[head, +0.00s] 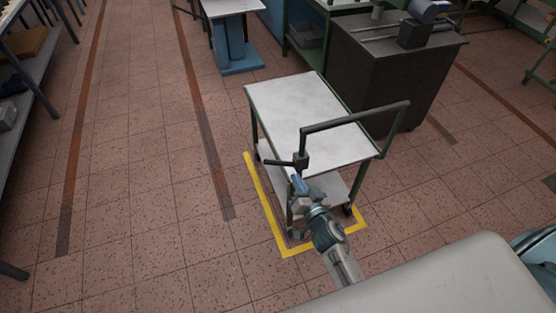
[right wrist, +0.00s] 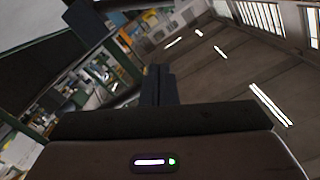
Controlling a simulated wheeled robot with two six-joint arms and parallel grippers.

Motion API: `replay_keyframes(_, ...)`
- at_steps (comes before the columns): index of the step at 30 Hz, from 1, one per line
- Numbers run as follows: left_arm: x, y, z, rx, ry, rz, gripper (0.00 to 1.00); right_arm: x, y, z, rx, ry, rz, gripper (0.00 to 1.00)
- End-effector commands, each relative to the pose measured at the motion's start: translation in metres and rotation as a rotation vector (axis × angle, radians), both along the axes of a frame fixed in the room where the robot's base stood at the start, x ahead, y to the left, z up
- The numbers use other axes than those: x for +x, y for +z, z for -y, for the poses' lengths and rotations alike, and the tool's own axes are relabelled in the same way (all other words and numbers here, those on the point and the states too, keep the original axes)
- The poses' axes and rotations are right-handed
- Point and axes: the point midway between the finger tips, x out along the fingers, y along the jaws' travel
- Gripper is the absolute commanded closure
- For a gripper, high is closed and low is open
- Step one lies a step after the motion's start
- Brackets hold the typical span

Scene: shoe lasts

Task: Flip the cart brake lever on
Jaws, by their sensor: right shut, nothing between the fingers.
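The cart (head: 300,112) stands in the middle of the head view, with a pale top, a lower shelf, green legs and a dark push handle (head: 355,117). The brake lever (head: 281,162) is a dark bar that sticks out to the left from a dark block (head: 301,160) at the cart's near left corner. My right gripper (head: 297,181) is just below that block, close to the lever; I cannot tell whether it touches. In the right wrist view its dark fingers (right wrist: 157,85) are together with nothing between them. My left gripper is not in view.
Yellow floor tape (head: 265,205) marks the cart's left and near sides. A dark cabinet (head: 395,75) with a machine on top stands behind right. A blue-based table (head: 235,45) is at the back.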

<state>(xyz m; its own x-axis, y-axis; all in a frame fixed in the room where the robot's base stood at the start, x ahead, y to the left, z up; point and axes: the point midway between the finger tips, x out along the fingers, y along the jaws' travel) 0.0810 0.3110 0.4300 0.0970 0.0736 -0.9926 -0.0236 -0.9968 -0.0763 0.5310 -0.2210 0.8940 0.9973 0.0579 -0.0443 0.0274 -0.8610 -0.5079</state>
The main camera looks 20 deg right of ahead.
Motion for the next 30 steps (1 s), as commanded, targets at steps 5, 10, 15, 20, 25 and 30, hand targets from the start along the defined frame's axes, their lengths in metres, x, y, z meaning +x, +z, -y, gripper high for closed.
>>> replay_keyframes(5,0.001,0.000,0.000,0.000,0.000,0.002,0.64,0.000,0.000,0.000,0.000,0.000,0.001,1.00)
replay_keyframes(10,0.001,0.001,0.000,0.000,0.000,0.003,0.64,0.012,0.000,-0.001,-0.001,0.001,0.003,1.00)
replay_keyframes(15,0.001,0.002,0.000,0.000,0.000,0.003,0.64,0.043,-0.001,-0.003,-0.001,0.001,0.004,1.00)
replay_keyframes(20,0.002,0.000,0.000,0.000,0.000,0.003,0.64,0.078,-0.002,-0.005,-0.002,0.001,0.006,1.00)
replay_keyframes(25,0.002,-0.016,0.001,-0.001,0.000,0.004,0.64,0.102,-0.018,-0.010,0.002,0.001,0.002,1.00)
replay_keyframes(30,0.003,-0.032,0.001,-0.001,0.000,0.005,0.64,0.105,-0.032,-0.020,0.001,0.001,0.003,1.00)
